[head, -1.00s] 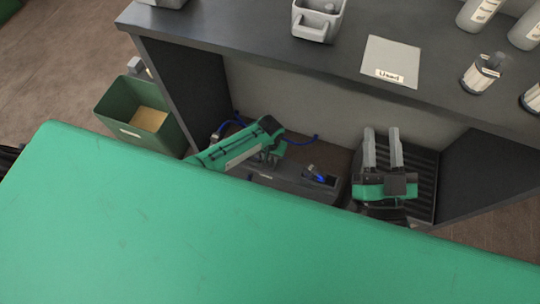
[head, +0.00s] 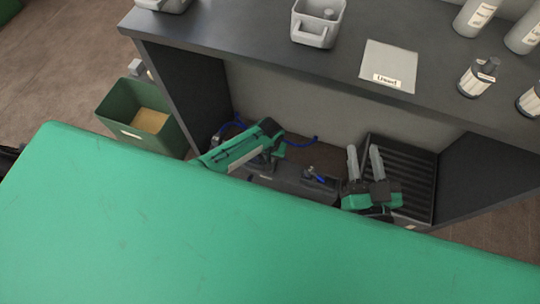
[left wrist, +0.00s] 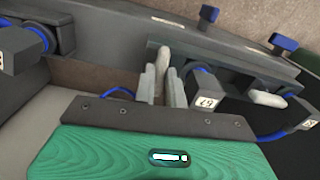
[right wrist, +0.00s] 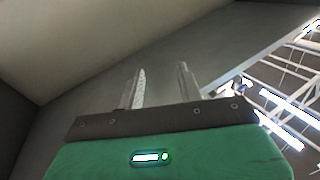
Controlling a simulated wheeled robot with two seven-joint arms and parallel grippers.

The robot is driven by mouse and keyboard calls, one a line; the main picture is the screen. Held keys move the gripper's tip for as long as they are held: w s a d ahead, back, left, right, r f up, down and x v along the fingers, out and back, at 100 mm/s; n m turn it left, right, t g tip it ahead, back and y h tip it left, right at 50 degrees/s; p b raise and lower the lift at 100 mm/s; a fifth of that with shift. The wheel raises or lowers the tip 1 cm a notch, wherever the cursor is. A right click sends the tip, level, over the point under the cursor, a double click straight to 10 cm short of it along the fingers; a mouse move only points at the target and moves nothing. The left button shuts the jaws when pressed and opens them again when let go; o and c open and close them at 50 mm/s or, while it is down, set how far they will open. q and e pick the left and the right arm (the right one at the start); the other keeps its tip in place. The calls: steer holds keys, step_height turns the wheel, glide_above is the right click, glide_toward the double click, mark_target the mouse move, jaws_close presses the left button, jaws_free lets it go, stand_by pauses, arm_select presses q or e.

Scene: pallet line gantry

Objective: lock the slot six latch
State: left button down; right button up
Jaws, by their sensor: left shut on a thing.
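A pale grey latch lever (left wrist: 163,58) stands up from the dark rail in the left wrist view. My left gripper (left wrist: 163,86) has its two fingers on either side of this lever and is shut on it. In the head view my left gripper (head: 272,156) is low behind the green surface, with its fingertips hidden. A second pale lever (left wrist: 268,98) lies flat to the right.
Dark blocks with blue cables (left wrist: 295,118) flank the held lever. A blue-topped part (head: 317,177) sits between my grippers. The black ribbed tray (head: 412,170) lies right. A dark shelf (head: 225,35) overhangs behind; a green bin (head: 165,108) stands left. The green surface (head: 200,225) fills the front.

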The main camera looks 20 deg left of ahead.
arm_select(q)
steer(key=shift+r+n+p, duration=0.2)
steer(key=shift+n+p, duration=0.6)
steer(key=shift+p, duration=0.1)
arm_select(e)
steer(key=s+a+f+g, duration=0.2)
steer(key=s+f+g, duration=0.25)
steer(key=f, duration=0.25)
arm_select(q)
steer(key=n+p, duration=0.2)
steer(key=n, duration=0.1)
steer(key=shift+p, duration=0.35)
steer(key=n+p, duration=0.3)
steer(key=n, duration=0.3)
steer(key=shift+d+f, duration=0.1)
steer(key=shift+f, duration=0.05)
steer(key=n, duration=0.3)
steer(key=shift+n+p, duration=0.35)
steer(key=shift+n, duration=1.15)
arm_select(e)
steer(key=s+d+g+h, duration=0.2)
steer(key=d+g+h, duration=0.1)
steer(key=d, duration=0.3)
steer(key=s+d+r+g+h, duration=0.1)
steer(key=s+d+g+h, duration=0.2)
steer(key=d+g, duration=0.3)
steer(key=shift+s+d, duration=0.15)
steer(key=shift+d, duration=0.5)
arm_select(q)
steer(key=shift+n, duration=0.3)
